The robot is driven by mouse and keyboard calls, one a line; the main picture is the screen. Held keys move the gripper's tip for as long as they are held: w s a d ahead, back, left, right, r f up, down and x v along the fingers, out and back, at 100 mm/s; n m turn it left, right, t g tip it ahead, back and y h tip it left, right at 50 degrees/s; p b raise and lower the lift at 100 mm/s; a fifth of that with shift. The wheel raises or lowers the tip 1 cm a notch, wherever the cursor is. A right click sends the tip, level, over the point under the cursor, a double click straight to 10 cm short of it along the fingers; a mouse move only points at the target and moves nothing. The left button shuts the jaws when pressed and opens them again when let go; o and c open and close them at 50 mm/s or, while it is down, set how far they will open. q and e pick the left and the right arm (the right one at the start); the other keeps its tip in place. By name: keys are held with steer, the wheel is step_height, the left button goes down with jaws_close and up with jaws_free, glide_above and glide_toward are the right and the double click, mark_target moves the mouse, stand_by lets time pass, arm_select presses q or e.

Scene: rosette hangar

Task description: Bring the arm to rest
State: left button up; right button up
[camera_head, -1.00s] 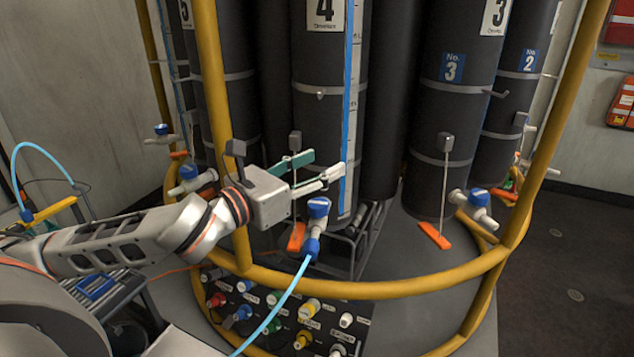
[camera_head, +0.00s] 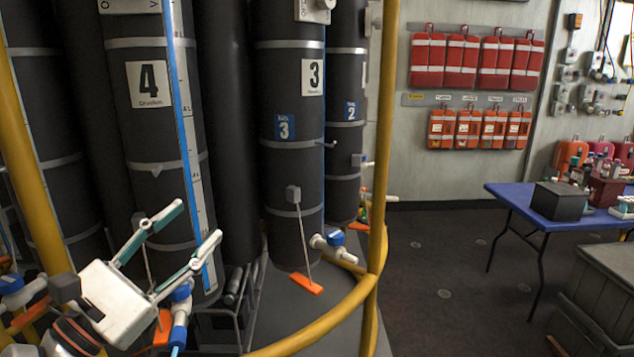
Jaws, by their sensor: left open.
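My left gripper (camera_head: 186,240) is at the lower left of the head view, in front of the black bottle marked 4 (camera_head: 150,140). Its two fingers, with green and white parts, are spread apart with nothing between them. A blue-and-white valve (camera_head: 181,312) with an orange tag (camera_head: 163,328) shows just below the gripper, partly hidden by it. I cannot tell whether the gripper touches the valve. My right gripper is out of view.
A yellow rail (camera_head: 375,240) curves around the black bottles, including the one marked 3 (camera_head: 285,150). At right are a blue table (camera_head: 515,196) with a dark box (camera_head: 558,201) and a grey crate (camera_head: 605,285). Red packs (camera_head: 428,60) hang on the wall. Dark floor between is clear.

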arm_select(q)
steer(key=s+d+f+m+g+h, duration=0.45)
steer(key=s+d+m+h, duration=0.35)
steer(key=m, duration=0.9)
step_height(320, 180, down, 20)
steer(key=m+g+y, duration=0.3)
steer(key=m+y, duration=0.6)
steer(key=m, duration=0.2)
steer(key=a+f+m+y, duration=0.2)
steer(key=a+f+y, duration=0.35)
steer(key=f, duration=0.25)
steer(key=s+a+f+g+y, duration=0.2)
steer(key=s+a+f+y, duration=0.1)
steer(key=a, duration=0.3)
steer(key=s+a+f+m+g+y, duration=0.1)
steer(key=s+a+f+y, duration=0.25)
steer(key=a, duration=0.25)
steer(key=s+a+f+g+y, duration=0.2)
steer(key=s+a+f+y, duration=0.15)
steer(key=a, duration=0.25)
steer(key=w+d+f+n+t+h, duration=0.1)
steer(key=d+f+t+h, duration=0.3)
steer(key=d+f+h, duration=0.4)
steer(key=d+f+n, duration=0.1)
steer(key=d+f, duration=0.3)
steer(key=d, duration=0.4)
steer(key=shift+w+f+n, duration=0.3)
steer(key=shift+w+n, duration=0.1)
